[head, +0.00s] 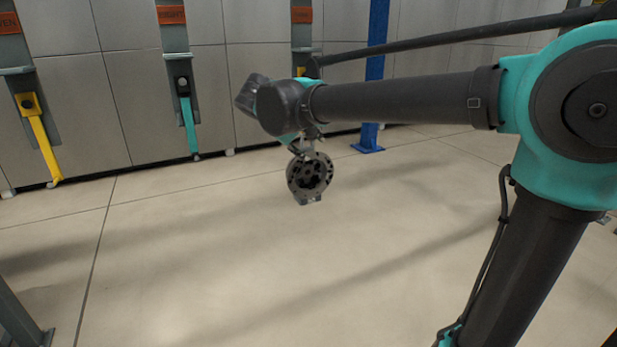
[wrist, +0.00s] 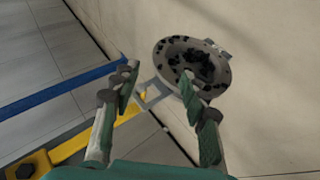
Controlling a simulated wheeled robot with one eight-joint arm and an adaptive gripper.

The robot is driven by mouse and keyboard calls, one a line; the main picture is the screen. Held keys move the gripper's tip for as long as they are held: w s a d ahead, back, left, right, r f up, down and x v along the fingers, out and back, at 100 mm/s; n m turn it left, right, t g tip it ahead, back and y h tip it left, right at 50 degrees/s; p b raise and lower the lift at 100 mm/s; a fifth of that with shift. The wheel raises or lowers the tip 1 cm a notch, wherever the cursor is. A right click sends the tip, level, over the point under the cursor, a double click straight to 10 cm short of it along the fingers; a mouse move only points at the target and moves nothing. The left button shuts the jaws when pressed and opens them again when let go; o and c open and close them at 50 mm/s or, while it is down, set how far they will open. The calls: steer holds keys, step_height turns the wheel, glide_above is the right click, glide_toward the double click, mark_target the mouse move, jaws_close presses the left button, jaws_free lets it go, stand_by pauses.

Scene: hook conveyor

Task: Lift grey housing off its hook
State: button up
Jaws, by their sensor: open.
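The grey housing (head: 298,184) is a round, ring-like metal part with holes in its face. It hangs in the air below my wrist in the head view, and part of its hook (head: 311,146) shows above it. In the wrist view the housing (wrist: 214,62) is beyond my right finger, which covers part of its near rim. My gripper (wrist: 157,82) is open, its fingers apart on either side of a light grey bracket-like piece (wrist: 152,98). Nothing shows clamped between them. Whether the right finger touches the housing, I cannot tell. In the head view my wrist hides the fingers.
A blue post (head: 376,70) stands on the floor behind my arm. Along the grey panelled wall hang a yellow tool-like piece (head: 40,140) and a teal one (head: 188,118) under orange signs. The tiled floor (head: 200,270) in front is clear.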

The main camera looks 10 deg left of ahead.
mark_target(325, 160)
steer(key=x, duration=1.1)
steer(key=shift+a, duration=0.2)
steer(key=shift+c, duration=0.2)
jaws_close()
